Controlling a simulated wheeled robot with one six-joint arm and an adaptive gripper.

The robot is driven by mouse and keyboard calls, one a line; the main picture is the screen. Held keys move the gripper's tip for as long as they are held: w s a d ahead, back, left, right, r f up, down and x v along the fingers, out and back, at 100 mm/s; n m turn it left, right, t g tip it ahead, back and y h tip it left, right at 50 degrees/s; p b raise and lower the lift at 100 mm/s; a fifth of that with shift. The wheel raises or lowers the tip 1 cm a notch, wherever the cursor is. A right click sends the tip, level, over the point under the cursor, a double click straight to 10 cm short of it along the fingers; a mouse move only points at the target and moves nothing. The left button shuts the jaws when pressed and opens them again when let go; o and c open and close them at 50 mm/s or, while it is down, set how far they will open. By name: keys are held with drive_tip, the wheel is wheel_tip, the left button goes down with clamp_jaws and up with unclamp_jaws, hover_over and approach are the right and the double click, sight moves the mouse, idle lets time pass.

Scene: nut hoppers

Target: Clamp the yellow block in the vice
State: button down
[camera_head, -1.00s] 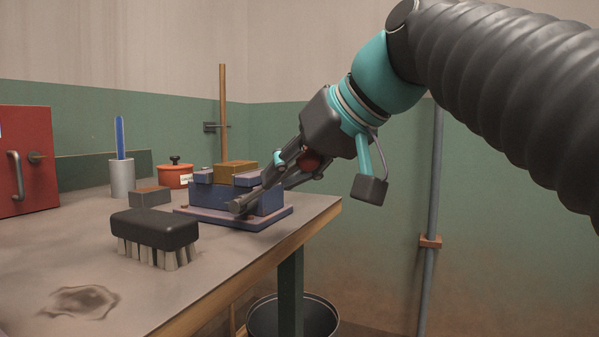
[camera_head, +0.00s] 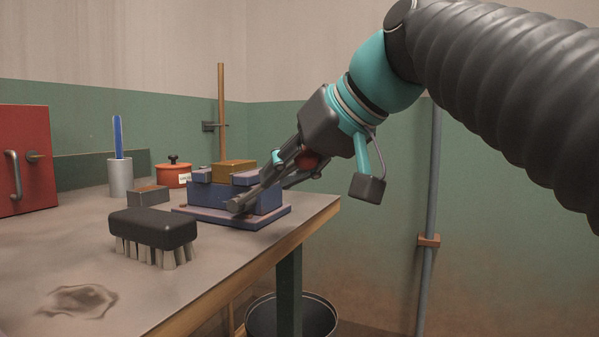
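The yellow block (camera_head: 234,172) sits in the top of the blue vice (camera_head: 222,197), between its raised jaws. Its lower part is hidden by the jaws, and I cannot tell whether they press on it. My gripper (camera_head: 262,190) is at the vice's right side, pointing down and left. A dark bar-like part ends in front of the vice; I cannot tell whether it is a finger or the vice's handle. A dark red round thing (camera_head: 308,160) shows between the gripper's parts. The finger gap is not clear.
A black brush (camera_head: 153,228) stands at the front of the workbench (camera_head: 215,268). A small grey box (camera_head: 148,196), an orange pot (camera_head: 173,176) and a grey cup (camera_head: 120,178) with a blue stick stand behind. A red cabinet (camera_head: 27,160) is at left. A dark bin (camera_head: 292,316) stands below the bench.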

drive_tip(key=c, duration=1.2)
unclamp_jaws()
drive_tip(key=shift+w+d+f, duration=0.2)
drive_tip(key=shift+w+f, duration=0.2)
drive_tip(key=shift+a+r, duration=0.1)
drive_tip(key=shift+s+r, duration=0.2)
drive_tip(key=v, duration=1.1)
drive_tip(key=shift+s+r, duration=0.25)
drive_tip(key=shift+r, duration=0.05)
